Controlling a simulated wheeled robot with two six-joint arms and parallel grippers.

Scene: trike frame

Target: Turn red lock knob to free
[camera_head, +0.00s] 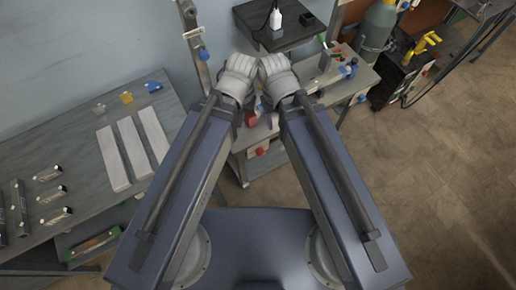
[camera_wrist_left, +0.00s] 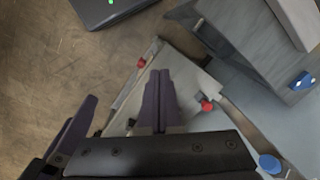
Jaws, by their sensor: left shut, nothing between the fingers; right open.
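A red knob (camera_head: 262,151) shows on the front of the grey bench fixture in the head view. In the left wrist view, one red knob (camera_wrist_left: 206,106) is just right of my left gripper (camera_wrist_left: 161,74) and another red knob (camera_wrist_left: 141,63) is just left of its fingertips. I cannot tell which is the lock knob. The purple fingers of my left gripper are together and empty; contact with either knob cannot be told. My right gripper (camera_head: 268,104) is open beside the left one, its fingers mostly hidden by the wrist in the head view.
A grey bench (camera_head: 86,166) with pale bars and small parts stands at the left. A dark shelf (camera_head: 285,38) is behind my wrists. A blue knob (camera_wrist_left: 269,163) shows at the lower right of the left wrist view. Brown floor is open at the right.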

